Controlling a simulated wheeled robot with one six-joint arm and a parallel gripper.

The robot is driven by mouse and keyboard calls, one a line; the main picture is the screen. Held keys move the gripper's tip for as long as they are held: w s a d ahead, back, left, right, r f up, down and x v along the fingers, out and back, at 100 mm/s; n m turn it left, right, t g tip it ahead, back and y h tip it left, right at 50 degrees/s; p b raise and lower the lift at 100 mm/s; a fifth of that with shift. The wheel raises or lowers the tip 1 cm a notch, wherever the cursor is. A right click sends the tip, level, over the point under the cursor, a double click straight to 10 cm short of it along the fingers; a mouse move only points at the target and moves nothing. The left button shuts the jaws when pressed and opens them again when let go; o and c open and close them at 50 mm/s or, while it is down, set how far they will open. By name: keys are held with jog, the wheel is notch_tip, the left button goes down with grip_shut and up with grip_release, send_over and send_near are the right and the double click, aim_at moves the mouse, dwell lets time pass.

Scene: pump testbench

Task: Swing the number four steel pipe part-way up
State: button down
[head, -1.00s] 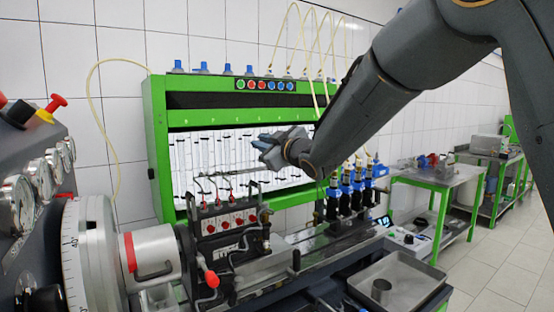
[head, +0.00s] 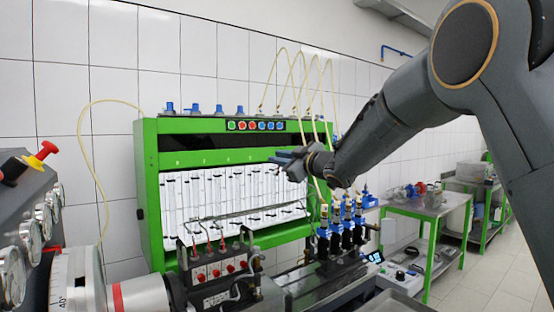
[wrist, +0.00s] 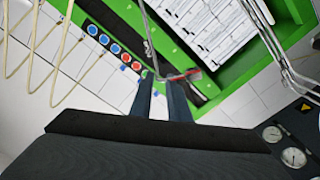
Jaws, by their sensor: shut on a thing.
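My gripper (wrist: 159,82) is shut on a thin steel pipe (wrist: 150,45) in the wrist view. The pipe runs from the top edge down to the fingertips and bends there towards a red end. I cannot read a number on it. In the head view my gripper (head: 280,161) is raised in front of the green test bench (head: 150,190), at the top of the white tube panel. The held pipe is too thin to make out there. The black pump block with red fittings (head: 215,270) stands below and to the left of my gripper, with several thin pipes on it.
Blue injectors (head: 340,232) stand to the right of the pump block. Cream hoses (head: 300,80) loop above the bench. A grey gauge console (head: 25,225) is at the left. A green-legged table (head: 430,205) stands behind at the right.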

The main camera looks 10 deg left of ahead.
jog(key=c, duration=1.9)
grip_release()
jog(key=shift+w+d+f+h, duration=0.1)
jog(key=shift+d+f+h, duration=0.1)
jog(key=shift+f, duration=0.2)
jog(key=shift+w+d+f+h, duration=0.1)
jog(key=shift+d+f, duration=0.05)
jog(key=shift+f, duration=0.25)
jog(key=b+v, duration=0.1)
jog(key=v, duration=0.1)
jog(key=r+b+v, duration=0.1)
jog(key=v, duration=0.2)
jog(key=b+v, duration=0.1)
jog(key=v, duration=0.1)
jog(key=shift+s+r, duration=0.15)
jog(key=shift+s, duration=0.3)
